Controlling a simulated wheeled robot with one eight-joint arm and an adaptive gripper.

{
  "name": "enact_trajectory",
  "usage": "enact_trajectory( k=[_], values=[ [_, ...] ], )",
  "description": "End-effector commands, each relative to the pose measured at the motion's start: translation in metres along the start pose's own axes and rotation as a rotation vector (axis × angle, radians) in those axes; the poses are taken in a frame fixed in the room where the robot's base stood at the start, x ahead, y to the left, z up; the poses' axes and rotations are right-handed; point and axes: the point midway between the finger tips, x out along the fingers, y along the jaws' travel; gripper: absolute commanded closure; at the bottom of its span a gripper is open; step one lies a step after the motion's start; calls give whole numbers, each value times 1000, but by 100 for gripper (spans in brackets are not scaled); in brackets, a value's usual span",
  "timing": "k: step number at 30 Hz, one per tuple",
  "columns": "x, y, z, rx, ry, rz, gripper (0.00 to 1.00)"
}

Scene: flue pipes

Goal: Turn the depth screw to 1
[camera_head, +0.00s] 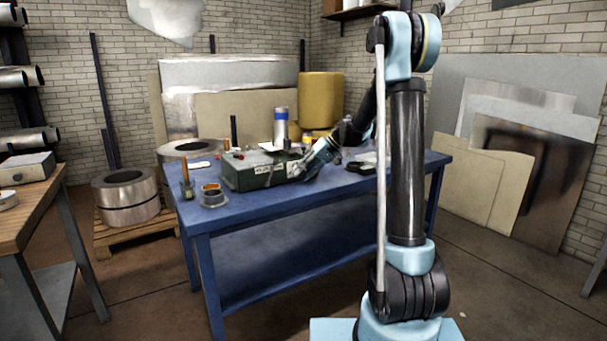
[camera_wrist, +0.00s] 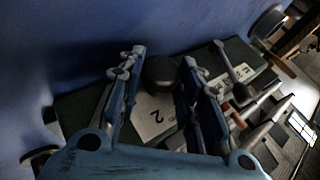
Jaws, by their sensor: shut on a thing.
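The green machine (camera_head: 252,175) stands on the blue table, with a pale label on its front. It also shows in the wrist view (camera_wrist: 82,112), seen from close up and turned. A dark round knob, apparently the depth screw (camera_wrist: 159,69), sits between the two fingers of my gripper (camera_wrist: 163,64). My gripper (camera_head: 303,171) is at the machine's right end in the head view and is shut on the knob. A white label with a "2" (camera_wrist: 156,115) lies behind the knob. The knob's exact setting cannot be read.

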Motion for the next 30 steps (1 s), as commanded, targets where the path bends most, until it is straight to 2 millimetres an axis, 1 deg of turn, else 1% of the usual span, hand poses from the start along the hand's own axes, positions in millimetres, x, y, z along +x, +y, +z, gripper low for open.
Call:
enact_trajectory(
  k=[1,3,13,21,30],
  values=[
    [-2,6,-1,20,3,-31,91],
    [-2,8,0,41,3,-82,91],
    [0,10,1,115,2,-261,91],
    [0,11,2,139,1,-319,91],
    [0,11,2,143,0,-326,91]
  ],
)
